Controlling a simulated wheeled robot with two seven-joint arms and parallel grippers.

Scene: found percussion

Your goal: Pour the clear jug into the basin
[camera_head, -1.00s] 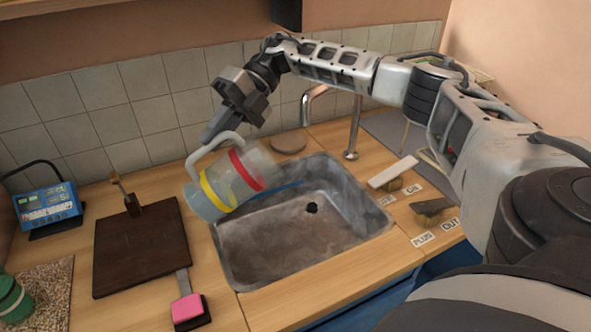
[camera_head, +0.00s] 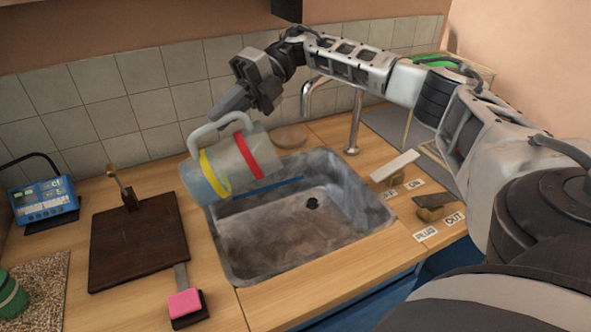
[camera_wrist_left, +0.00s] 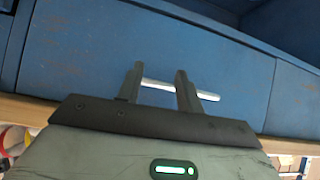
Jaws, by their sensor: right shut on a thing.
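The clear jug (camera_head: 218,165), with a yellow band, a red band and a pale handle, lies tilted almost on its side in the head view. My right gripper (camera_head: 225,115) is shut on the jug's handle from above. The liquid inside is hard to make out. A blue line (camera_head: 270,187) runs along the basin's back wall, partly behind the jug. My left gripper (camera_wrist_left: 158,88) is open in the left wrist view, its fingers apart before a blue drawer front.
A faucet (camera_head: 355,125) stands behind the basin. Left of it are a dark board (camera_head: 135,245), a pink sponge-like block (camera_head: 185,303) and a blue device (camera_head: 43,202). Labelled switches (camera_head: 435,205) sit to the right. A metal bar handle (camera_wrist_left: 205,94) is on the drawer.

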